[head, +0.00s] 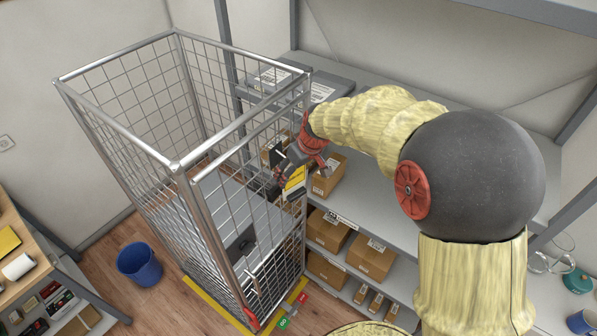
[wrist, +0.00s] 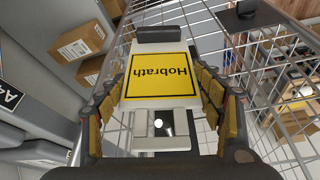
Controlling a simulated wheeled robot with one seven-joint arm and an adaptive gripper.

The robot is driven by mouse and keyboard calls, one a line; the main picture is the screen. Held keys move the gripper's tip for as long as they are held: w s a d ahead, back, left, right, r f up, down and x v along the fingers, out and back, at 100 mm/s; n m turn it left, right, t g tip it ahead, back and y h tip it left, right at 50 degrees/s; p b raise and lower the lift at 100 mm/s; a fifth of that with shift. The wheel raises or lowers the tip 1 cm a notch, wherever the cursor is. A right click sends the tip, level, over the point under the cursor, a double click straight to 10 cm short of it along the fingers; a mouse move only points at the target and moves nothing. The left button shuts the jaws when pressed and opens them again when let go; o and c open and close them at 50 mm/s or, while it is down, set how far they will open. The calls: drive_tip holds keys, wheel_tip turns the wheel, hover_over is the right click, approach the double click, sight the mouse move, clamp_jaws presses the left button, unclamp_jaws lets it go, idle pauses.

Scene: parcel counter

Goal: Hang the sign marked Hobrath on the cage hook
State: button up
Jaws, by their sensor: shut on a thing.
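The sign marked Hobrath (wrist: 160,72) is a pale plate with a yellow panel and black frame. Its lettering is upside down in the wrist view, and a cut-out is at its near end. My gripper (wrist: 163,85) is shut on the sign, with padded fingers along both sides. In the head view, my gripper (head: 284,184) and the yellow of the sign (head: 296,178) are beside the right side of the wire cage (head: 206,222). I cannot identify the cage hook; a dark piece (wrist: 246,9) on the cage may be part of it.
Shelves with cardboard boxes (head: 371,258) stand close to the cage's right. A blue bin (head: 139,263) is on the floor at the left. Mesh and rails are close to my gripper. Grey binders or cases (wrist: 25,110) are at the wrist view's left.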

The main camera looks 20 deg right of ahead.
drive_tip(key=shift+w+a, duration=0.3)
drive_tip(key=shift+w, duration=0.1)
drive_tip(key=shift+w+a+f+b, duration=0.25)
drive_tip(key=shift+w+f+b, duration=0.15)
drive_tip(key=shift+f+b, duration=0.1)
drive_tip(key=shift+w+a+f, duration=0.1)
drive_tip(key=shift+c, duration=0.8)
drive_tip(key=shift+w, duration=0.1)
drive_tip(key=o, duration=1.4)
drive_tip(key=shift+o, duration=1.3)
drive_tip(key=shift+w+a, duration=0.1)
drive_tip(key=shift+a, duration=0.05)
drive_tip(key=shift+o, duration=1.3)
drive_tip(key=shift+f, duration=0.1)
